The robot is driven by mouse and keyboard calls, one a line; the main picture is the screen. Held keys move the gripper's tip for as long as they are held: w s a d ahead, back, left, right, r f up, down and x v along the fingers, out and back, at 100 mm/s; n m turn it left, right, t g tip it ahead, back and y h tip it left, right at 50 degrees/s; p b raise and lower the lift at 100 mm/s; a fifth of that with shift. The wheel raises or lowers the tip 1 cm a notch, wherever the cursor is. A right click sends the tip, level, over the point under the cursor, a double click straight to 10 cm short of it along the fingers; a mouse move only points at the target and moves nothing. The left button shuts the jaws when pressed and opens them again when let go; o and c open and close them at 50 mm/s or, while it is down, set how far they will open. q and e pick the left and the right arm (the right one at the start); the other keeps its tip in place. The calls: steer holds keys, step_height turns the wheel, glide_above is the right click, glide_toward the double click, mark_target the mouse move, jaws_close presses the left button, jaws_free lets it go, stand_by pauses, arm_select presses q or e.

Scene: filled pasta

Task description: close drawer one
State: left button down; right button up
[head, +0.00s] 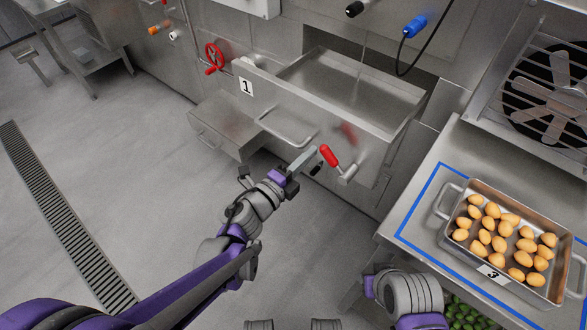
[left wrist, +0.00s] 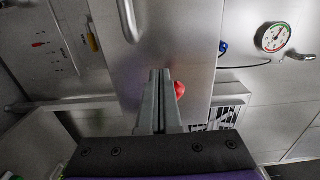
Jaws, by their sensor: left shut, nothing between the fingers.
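Drawer one (head: 243,110), a steel drawer marked with a 1 label (head: 247,86), is pulled open, and its inside shows empty. A bar handle (head: 287,130) is on its front. A red-gripped lever (head: 329,155) sits at the lower right of the front. My left gripper (head: 314,160) is shut and empty, close to the front beside the red lever. I cannot tell whether it touches. In the left wrist view the shut fingers (left wrist: 160,78) point at the drawer front (left wrist: 175,30), with the bar handle (left wrist: 128,20) to their upper left. The right gripper is not visible.
A lower steel box (head: 222,125) juts out left of the drawer. A red valve wheel (head: 213,56) is behind. Open floor (head: 110,130) lies at left.

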mark_target(325, 139)
arm_select(q)
steer(key=shift+x, duration=2.1)
steer(key=shift+w+d, duration=0.35)
steer(key=shift+w, duration=0.05)
steer(key=x, duration=2.8)
steer(key=shift+d+p, duration=0.1)
steer(key=shift+p, duration=0.2)
steer(key=shift+r, duration=0.25)
